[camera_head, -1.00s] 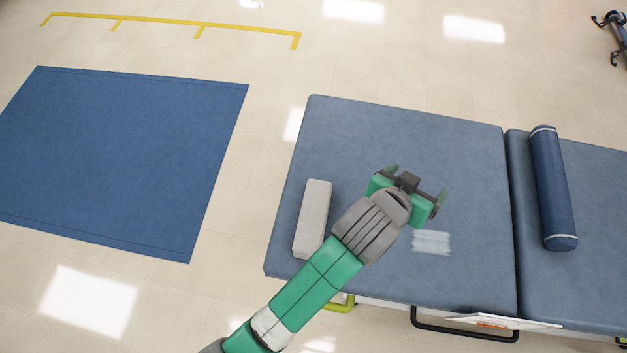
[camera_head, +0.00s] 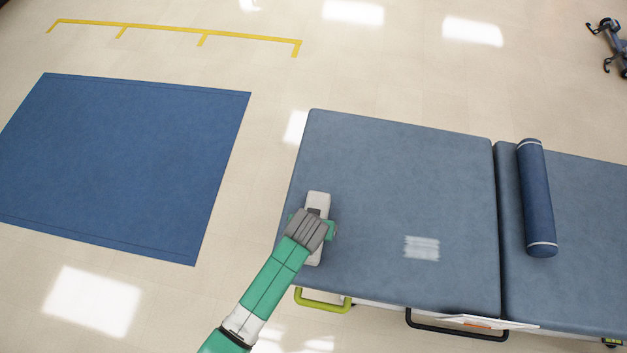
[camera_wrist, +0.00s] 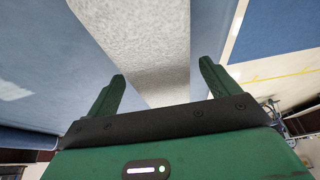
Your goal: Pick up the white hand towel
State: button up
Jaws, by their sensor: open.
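The white hand towel (camera_head: 318,199) is a long, pale, textured block shape near the left edge of the blue-grey padded table. In the head view my gripper (camera_head: 313,219) is over its middle and hides that part. In the wrist view the towel (camera_wrist: 150,40) runs between the two green fingers of my gripper (camera_wrist: 162,72). The fingers are spread, one on each side of the towel. I cannot tell how far above it they are or whether they touch it.
The padded table (camera_head: 400,170) is mostly clear. A pale striped patch (camera_head: 421,248), perhaps glare, shows to the right. A dark blue bolster (camera_head: 537,195) lies on the right-hand section. A green handle (camera_head: 322,302) and a black rail (camera_head: 455,328) stick out in front.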

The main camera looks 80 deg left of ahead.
jog(key=shift+x, duration=1)
jog(key=c, duration=1.2)
jog(key=shift+o, duration=0.2)
jog(key=shift+r, duration=0.15)
jog(key=shift+r, duration=0.3)
jog(key=v, duration=0.1)
jog(key=p+v, duration=0.1)
jog(key=v, duration=0.1)
jog(key=shift+w+a+r+p, duration=0.1)
jog(key=shift+a+p, duration=0.2)
jog(key=s+d, duration=0.3)
jog(key=d, duration=0.1)
jog(key=s+d+p, duration=0.1)
jog(key=s+d, duration=0.2)
jog(key=s+d+r+p, duration=0.1)
jog(key=s+d, duration=0.3)
jog(key=shift+s+d+r, duration=0.1)
jog(key=shift+d, duration=0.25)
